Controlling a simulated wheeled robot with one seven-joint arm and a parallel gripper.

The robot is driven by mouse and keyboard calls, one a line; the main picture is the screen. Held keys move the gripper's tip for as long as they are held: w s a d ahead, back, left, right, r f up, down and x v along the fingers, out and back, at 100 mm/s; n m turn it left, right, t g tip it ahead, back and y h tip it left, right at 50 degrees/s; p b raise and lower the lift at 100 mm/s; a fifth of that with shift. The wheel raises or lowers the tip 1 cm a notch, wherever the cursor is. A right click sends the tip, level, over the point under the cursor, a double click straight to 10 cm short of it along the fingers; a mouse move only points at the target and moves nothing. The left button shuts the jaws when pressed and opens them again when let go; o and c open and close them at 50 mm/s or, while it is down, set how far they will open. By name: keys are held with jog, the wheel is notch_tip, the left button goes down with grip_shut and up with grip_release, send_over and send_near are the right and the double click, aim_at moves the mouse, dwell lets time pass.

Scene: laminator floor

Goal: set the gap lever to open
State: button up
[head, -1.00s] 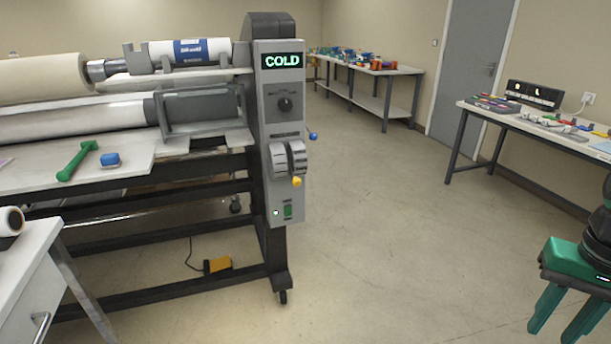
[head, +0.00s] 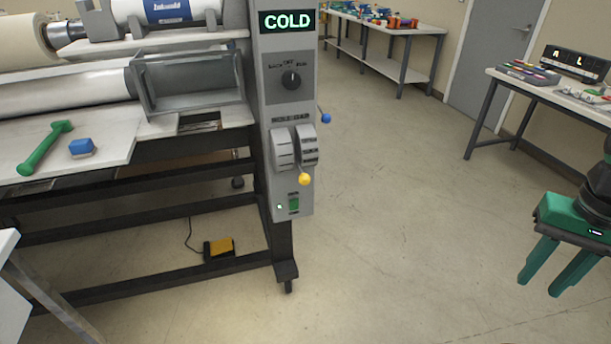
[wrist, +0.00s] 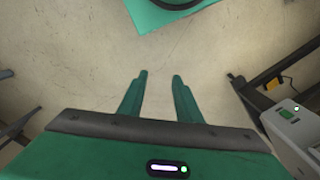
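The laminator's grey control panel (head: 288,110) stands left of centre in the head view. On it, a lever with a yellow knob (head: 304,179) sits low between two curved grey plates, its knob pointing down and forward. Another lever with a blue knob (head: 326,118) sticks out from the panel's right side. The small labels are unreadable, so I cannot tell which is the gap lever. My gripper (head: 540,285) is open and empty at the right, well apart from the panel, fingers down. It also shows in the wrist view (wrist: 160,75), with bare floor between its fingers.
A COLD display (head: 287,21), a dial (head: 291,80) and a green switch (head: 294,204) are on the panel. A yellow pedal (head: 219,248) lies under the machine. A side table (head: 550,92) stands at right. Floor between panel and gripper is clear.

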jog(key=o, duration=0.3)
jog(key=w+f+m+h, duration=0.3)
jog(key=w+f+h, duration=0.3)
jog(key=w+f, duration=0.5)
jog(key=w+a+t+h, duration=0.4)
jog(key=w+a+t, duration=0.15)
jog(key=w, duration=0.45)
jog(key=n+t+y, duration=0.9)
jog(key=t+y, duration=0.1)
jog(key=t, duration=0.3)
send_near(305, 182)
jog(key=shift+w+r, duration=0.1)
jog(key=shift+w, duration=5.85)
